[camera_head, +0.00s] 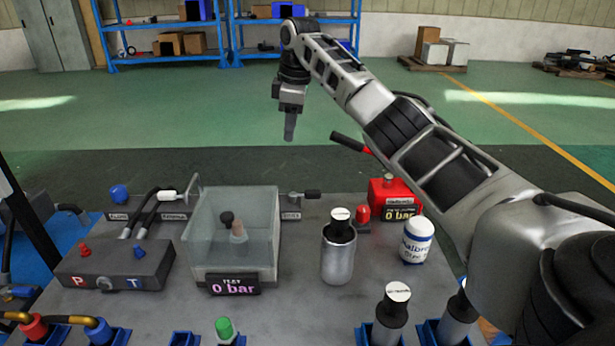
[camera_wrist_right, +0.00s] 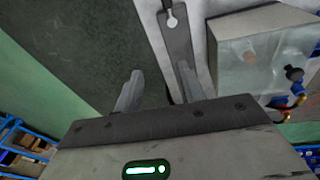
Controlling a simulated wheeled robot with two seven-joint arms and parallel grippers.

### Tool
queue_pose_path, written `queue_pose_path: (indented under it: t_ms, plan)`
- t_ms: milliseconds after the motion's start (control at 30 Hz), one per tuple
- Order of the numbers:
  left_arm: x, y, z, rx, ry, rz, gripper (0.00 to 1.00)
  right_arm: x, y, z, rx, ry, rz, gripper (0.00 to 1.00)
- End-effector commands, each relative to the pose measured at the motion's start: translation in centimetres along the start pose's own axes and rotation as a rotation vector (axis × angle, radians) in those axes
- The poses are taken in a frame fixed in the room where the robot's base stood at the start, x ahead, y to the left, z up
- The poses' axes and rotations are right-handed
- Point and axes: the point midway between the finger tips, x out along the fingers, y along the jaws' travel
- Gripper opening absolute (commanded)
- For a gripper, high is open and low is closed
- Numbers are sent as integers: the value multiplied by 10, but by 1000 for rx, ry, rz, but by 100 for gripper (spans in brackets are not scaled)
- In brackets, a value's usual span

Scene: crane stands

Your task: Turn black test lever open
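The black test lever (camera_head: 312,194) sits on a small plate at the back of the bench, right of the clear test box (camera_head: 203,262). Its handle points right in the head view. In the right wrist view the lever's metal pivot (camera_wrist_right: 172,20) shows near the top edge, and the handle is mostly cut off. My right gripper (camera_head: 289,128) hangs pointing down, behind and above the lever, apart from it. Its fingers show spread and empty in the right wrist view (camera_wrist_right: 160,90). My left gripper is not in view. The box display reads 0 bar.
A red pump (camera_head: 390,198) with a black handle (camera_head: 350,142) stands right of the lever. A metal cylinder (camera_head: 338,255) and a white jar (camera_head: 416,241) stand in front. A white-handled lever (camera_head: 168,195) is left of the box.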

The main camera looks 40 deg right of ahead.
Motion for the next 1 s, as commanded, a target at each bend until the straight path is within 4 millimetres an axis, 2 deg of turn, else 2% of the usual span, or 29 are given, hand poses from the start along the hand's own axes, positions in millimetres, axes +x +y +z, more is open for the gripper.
queue_pose_path:
  t_ms: [33,133,233,467,667,1000]
  plan:
    - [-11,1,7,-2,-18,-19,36,-2,-2,20,-29,-53,-49,40]
    - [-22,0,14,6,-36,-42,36,-2,-6,44,-73,-110,-117,40]
    - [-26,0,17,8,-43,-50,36,-3,-9,51,-90,-129,-143,40]
    - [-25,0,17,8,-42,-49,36,6,-10,53,-93,-130,-144,40]
    - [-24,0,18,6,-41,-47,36,39,-15,57,-93,-133,-146,40]
    - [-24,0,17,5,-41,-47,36,111,-25,66,-92,-130,-145,40]
